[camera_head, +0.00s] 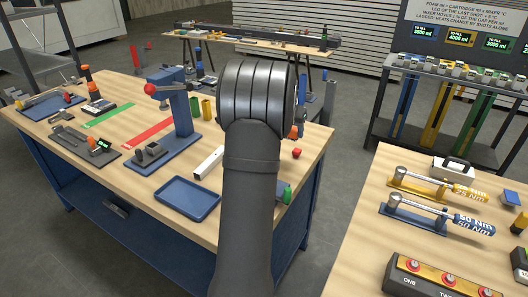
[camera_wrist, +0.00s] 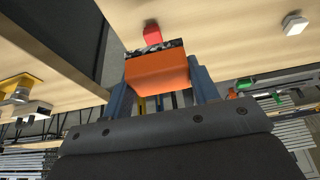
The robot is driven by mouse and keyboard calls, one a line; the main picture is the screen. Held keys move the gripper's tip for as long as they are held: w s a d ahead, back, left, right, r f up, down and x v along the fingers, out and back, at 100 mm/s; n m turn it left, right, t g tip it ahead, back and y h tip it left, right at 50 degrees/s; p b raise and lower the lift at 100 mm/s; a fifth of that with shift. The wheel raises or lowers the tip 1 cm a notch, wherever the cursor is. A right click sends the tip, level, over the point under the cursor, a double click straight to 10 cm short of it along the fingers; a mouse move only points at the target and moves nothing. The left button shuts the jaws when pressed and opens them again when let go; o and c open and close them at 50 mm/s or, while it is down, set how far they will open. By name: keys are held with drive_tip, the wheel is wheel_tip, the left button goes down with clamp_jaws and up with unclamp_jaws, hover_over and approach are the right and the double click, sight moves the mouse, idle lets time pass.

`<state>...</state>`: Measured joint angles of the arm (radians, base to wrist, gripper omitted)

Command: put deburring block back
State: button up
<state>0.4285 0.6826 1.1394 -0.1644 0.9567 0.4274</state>
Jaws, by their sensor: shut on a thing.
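An orange block (camera_wrist: 157,72) with a dark, speckled strip along its far edge, which appears to be the deburring block, sits between the blue fingers of my gripper (camera_wrist: 160,84) in the wrist view. The gripper is shut on it.
The wooden workbench (camera_head: 105,135) carries a blue tray (camera_head: 188,198), a blue press (camera_head: 178,110) with a red knob, and green and red strips. A second table (camera_head: 375,235) at right holds torque wrenches and a button box (camera_head: 435,275). A floor gap separates the tables.

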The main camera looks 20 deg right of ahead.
drive_tip(key=shift+w+f, duration=0.3)
drive_tip(key=shift+w, duration=0.05)
drive_tip(key=w+a+f, duration=0.4)
drive_tip(key=w, duration=0.1)
drive_tip(key=w+a+f, duration=0.2)
drive_tip(key=w+a, duration=0.1)
drive_tip(key=shift+w+a+f, duration=0.1)
drive_tip(key=shift+w+f, duration=0.05)
drive_tip(key=shift+f, duration=2.05)
drive_tip(key=shift+f, duration=0.15)
drive_tip(key=o, duration=1)
drive_tip(key=shift+c, duration=0.2)
drive_tip(key=v, duration=1.2)
